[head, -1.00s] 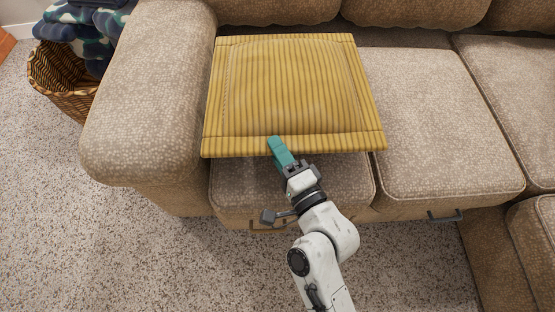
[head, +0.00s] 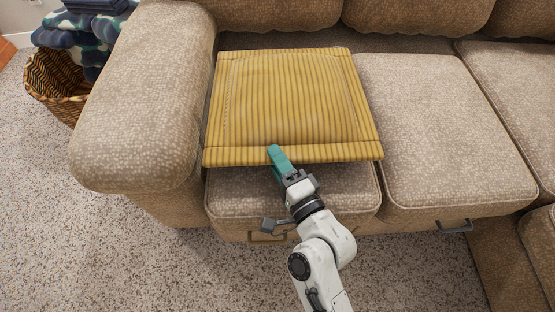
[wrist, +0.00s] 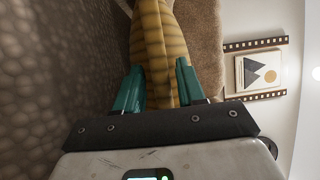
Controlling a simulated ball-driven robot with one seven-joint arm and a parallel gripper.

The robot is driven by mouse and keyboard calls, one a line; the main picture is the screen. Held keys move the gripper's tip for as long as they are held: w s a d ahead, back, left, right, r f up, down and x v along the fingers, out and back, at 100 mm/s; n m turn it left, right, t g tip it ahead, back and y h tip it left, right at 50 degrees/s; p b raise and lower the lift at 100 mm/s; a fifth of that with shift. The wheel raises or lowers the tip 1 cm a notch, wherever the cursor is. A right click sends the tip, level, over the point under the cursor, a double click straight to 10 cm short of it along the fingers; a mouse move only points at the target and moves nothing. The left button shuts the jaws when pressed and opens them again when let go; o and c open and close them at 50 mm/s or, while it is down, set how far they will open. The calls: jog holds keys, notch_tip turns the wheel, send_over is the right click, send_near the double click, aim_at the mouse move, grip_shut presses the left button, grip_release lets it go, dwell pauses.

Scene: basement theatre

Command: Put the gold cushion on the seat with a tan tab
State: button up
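The gold cushion (head: 290,100), striped and square, is over the left sofa seat (head: 290,198) beside the sofa arm. Its right edge reaches about the gap to the middle seat. A tan tab (head: 267,238) hangs on the front of the left seat. My gripper (head: 276,154) is shut on the middle of the cushion's front edge. In the wrist view the cushion (wrist: 155,45) runs between the two teal fingers of my gripper (wrist: 158,80). The cushion hides most of the left seat, and I cannot tell whether it rests on it.
The sofa arm (head: 145,110) borders the left seat. A wicker basket (head: 55,85) with folded blankets stands at the far left. Carpet (head: 150,265) in front is clear.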

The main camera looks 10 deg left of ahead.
jog(key=shift+o, duration=0.7)
jog(key=v, duration=1.2)
